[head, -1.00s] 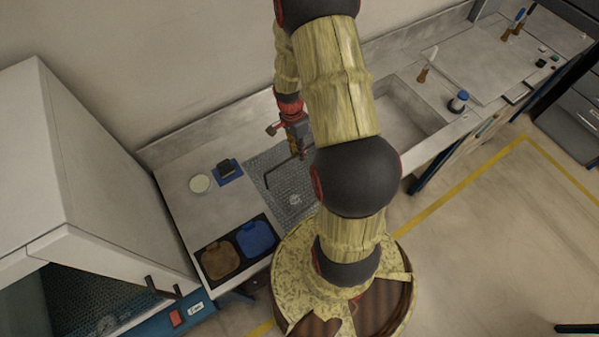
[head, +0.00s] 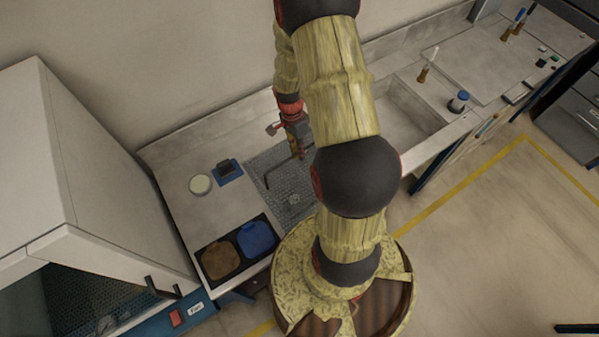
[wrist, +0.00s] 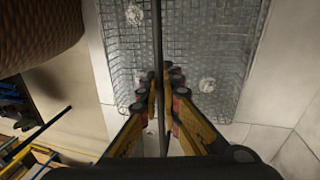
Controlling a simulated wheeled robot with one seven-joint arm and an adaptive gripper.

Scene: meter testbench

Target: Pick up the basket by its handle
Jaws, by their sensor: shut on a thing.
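The wire mesh basket (head: 277,163) sits on the light bench in the head view, to the left of the sink. Its thin dark handle (head: 267,173) stands above it. In the wrist view the basket (wrist: 215,40) is seen from above, and the handle (wrist: 158,30) runs as a straight bar between my fingers. My gripper (wrist: 160,78) is shut on the handle. In the head view my gripper (head: 301,153) is over the basket, partly hidden by my arm.
A round pale dish (head: 200,185) and a blue pad (head: 226,179) with a dark block lie left of the basket. Brown (head: 220,260) and blue (head: 257,238) pieces sit in a black tray in front. A sink (head: 408,118) is at right; a white cabinet (head: 100,170) stands at left.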

